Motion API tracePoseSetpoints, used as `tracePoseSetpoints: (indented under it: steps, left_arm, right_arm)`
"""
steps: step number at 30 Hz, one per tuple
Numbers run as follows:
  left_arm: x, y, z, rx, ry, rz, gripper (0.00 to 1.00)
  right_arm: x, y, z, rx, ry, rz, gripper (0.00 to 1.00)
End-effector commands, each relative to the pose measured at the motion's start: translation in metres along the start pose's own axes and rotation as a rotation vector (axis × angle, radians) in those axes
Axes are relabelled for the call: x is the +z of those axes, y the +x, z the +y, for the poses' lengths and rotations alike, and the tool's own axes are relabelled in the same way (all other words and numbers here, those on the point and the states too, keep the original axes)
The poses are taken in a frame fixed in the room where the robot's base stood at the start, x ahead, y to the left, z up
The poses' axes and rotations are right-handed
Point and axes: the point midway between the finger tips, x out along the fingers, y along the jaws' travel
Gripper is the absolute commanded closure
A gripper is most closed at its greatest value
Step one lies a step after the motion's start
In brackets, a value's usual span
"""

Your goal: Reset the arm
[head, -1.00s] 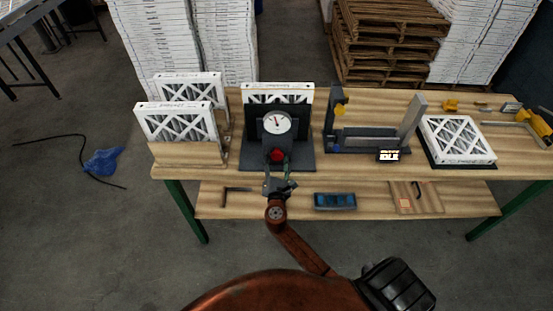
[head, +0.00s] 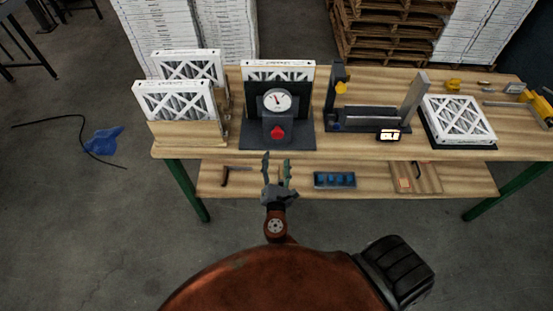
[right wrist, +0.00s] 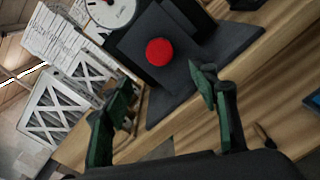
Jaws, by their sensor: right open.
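My right gripper (head: 276,172) is open and empty in the head view, just in front of the table's front edge and below the gauge stand. In the right wrist view its two green-lined fingers (right wrist: 165,105) stand wide apart with nothing between them. The dark gauge stand (head: 305,136) carries a round white dial (head: 277,100) and a red button (head: 277,133). The red button also shows in the right wrist view (right wrist: 159,52), beyond the fingertips and apart from them. A boxed filter (head: 279,66) stands upright behind the dial, partly hidden. My left gripper is not in view.
Two filters (head: 176,100) stand in a wooden holder (head: 187,134) at the left. A grey fixture (head: 370,116) with a lit display (head: 389,135) stands right of the stand. Another filter (head: 458,118) lies flat at the right. The lower shelf holds a blue-slotted tray (head: 334,180).

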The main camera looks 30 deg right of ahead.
Motion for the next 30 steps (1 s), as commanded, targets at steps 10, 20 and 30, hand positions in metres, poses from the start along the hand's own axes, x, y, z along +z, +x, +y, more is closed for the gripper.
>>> tracePoseSetpoints:
  steps: [10, 20, 30]
  left_arm:
    - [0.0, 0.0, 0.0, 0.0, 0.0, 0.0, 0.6]
    - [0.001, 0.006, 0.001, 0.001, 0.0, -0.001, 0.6]
    - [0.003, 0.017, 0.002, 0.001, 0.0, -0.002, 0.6]
  right_arm:
    - [0.0, 0.001, 0.0, 0.0, 0.0, 0.0, 0.46]
    - [-0.098, 0.003, -0.068, -0.11, 0.14, 0.212, 0.46]
    - [-0.275, -0.058, -0.233, -0.495, 0.525, 0.544, 0.46]
